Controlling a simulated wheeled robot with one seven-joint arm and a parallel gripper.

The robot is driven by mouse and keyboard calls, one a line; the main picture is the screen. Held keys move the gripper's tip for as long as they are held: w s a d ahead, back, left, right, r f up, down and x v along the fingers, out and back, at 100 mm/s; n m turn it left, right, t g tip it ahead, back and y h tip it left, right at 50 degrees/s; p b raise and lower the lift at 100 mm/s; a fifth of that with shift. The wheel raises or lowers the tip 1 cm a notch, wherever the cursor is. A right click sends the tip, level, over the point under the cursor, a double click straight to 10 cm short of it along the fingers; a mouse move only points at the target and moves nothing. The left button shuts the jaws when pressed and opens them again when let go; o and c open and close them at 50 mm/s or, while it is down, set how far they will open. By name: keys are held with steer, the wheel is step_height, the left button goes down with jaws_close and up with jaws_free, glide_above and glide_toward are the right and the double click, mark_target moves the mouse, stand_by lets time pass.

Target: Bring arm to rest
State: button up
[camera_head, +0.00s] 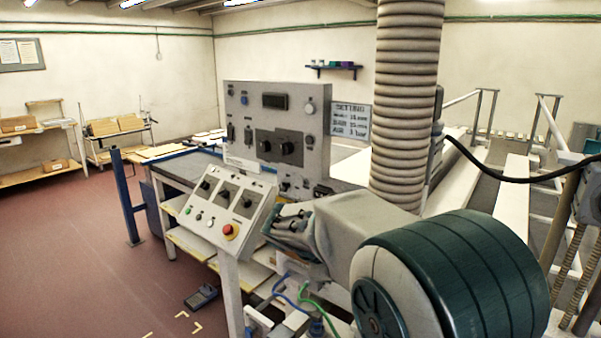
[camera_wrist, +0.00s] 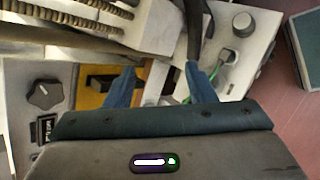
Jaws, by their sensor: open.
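My gripper (camera_wrist: 162,85) shows in the wrist view with its two blue fingers spread apart and nothing visibly held. A yellow plate with a dark switch handle (camera_wrist: 100,84) lies beyond the left finger; I cannot tell how far. A black knob (camera_wrist: 43,95) is to its left. In the head view, my arm crosses the lower right, its end beside the sloped control panel (camera_head: 228,203). The fingertips are not clear there.
An upright grey control cabinet (camera_head: 300,110) stands behind the sloped panel. A ribbed duct (camera_head: 405,110) rises close behind my arm. A blue post (camera_head: 125,195) stands left. Blue and green cables (camera_head: 310,295) hang below. The red floor (camera_head: 80,270) at left is mostly clear.

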steer(key=s+d+f+m+y, duration=0.1)
steer(key=s+d+m+y, duration=0.1)
steer(key=s+m+y, duration=0.2)
steer(key=s+d+f+m+g+y, duration=0.1)
steer(key=s+m, duration=0.9)
steer(key=s, duration=1.1)
steer(key=d+f+y, duration=0.1)
steer(key=y, duration=0.1)
steer(key=shift+d+f+y, duration=0.15)
steer(key=shift+d+y, duration=0.2)
steer(key=shift+y, duration=0.05)
